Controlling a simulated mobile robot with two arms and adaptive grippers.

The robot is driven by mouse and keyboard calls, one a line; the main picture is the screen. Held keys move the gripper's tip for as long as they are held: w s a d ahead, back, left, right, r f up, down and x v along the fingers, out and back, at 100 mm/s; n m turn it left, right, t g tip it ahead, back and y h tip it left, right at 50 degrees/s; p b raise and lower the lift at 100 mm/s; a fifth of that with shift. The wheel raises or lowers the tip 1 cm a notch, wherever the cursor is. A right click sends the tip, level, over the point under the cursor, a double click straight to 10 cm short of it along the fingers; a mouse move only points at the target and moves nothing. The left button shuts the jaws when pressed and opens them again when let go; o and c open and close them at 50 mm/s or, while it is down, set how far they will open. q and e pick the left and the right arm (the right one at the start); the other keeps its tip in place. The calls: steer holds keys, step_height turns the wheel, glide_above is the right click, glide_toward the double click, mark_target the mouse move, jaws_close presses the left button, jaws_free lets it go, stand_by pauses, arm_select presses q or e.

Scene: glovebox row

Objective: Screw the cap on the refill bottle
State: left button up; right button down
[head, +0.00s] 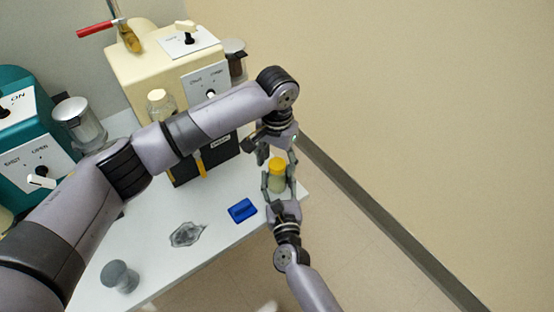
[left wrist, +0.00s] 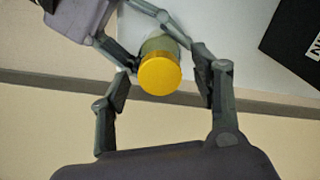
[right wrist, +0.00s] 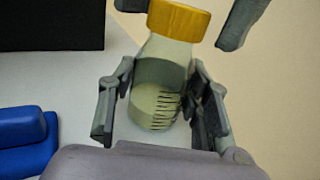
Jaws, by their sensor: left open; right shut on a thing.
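The refill bottle (right wrist: 162,85) is translucent, pale green, with dark level marks on its side. The yellow cap (right wrist: 178,18) sits on top of its neck; I cannot tell how tight it is. My right gripper (head: 279,188) is shut around the bottle's body and holds it upright near the table's right edge. My left gripper (head: 277,150) is above, pointing down at the cap. In the left wrist view the left fingers (left wrist: 163,80) are open on either side of the yellow cap (left wrist: 160,74), with gaps visible.
A blue block (head: 242,210), a grey crumpled piece (head: 187,234) and a grey cylinder (head: 120,276) are on the white table (head: 217,238). A cream machine (head: 140,72) and a teal machine (head: 50,135) stand behind. Open floor lies right of the table.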

arm_select(q)
step_height(320, 180, up, 12)
stand_by(0.6)
arm_select(e)
steer(key=c, duration=0.8)
jaws_free()
steer(key=shift+o, duration=0.2)
steer(key=s+d, duration=0.1)
steer(key=s, duration=1.1)
steer(key=shift+d, duration=0.4)
